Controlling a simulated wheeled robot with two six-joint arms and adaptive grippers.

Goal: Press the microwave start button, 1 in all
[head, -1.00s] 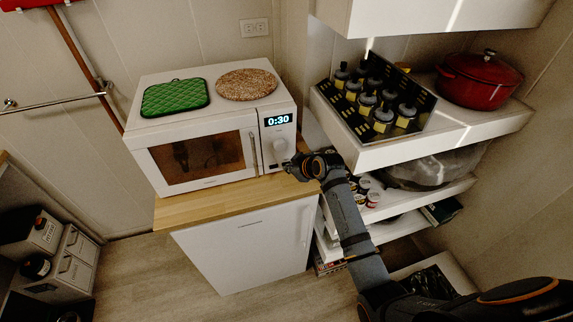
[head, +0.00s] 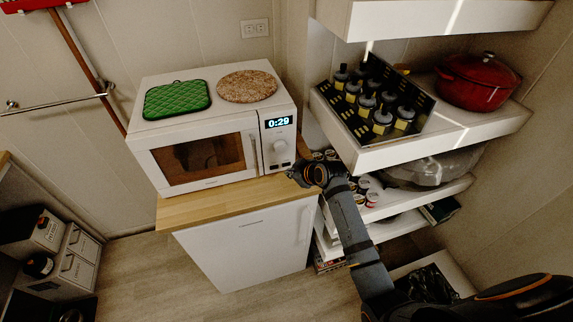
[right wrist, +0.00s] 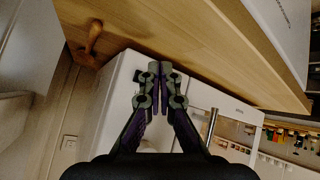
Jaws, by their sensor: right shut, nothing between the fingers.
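The white microwave (head: 200,115) stands on a wooden counter, its display (head: 279,122) lit and reading 0:29. A round knob (head: 280,146) sits below the display, with a dark button (head: 277,167) below that. My right gripper (head: 291,174) is just right of and in front of the panel's lower part, apart from it. In the right wrist view the gripper (right wrist: 161,68) has its fingers together and empty. The microwave front (right wrist: 116,95) shows behind the fingers, which hide part of the panel. My left gripper is not in view.
A green potholder (head: 176,99) and a round cork mat (head: 246,86) lie on the microwave. The wooden counter (head: 205,203) has a bare front strip. Shelves (head: 390,153) with bottles, jars and a red pot (head: 478,82) stand close on the right.

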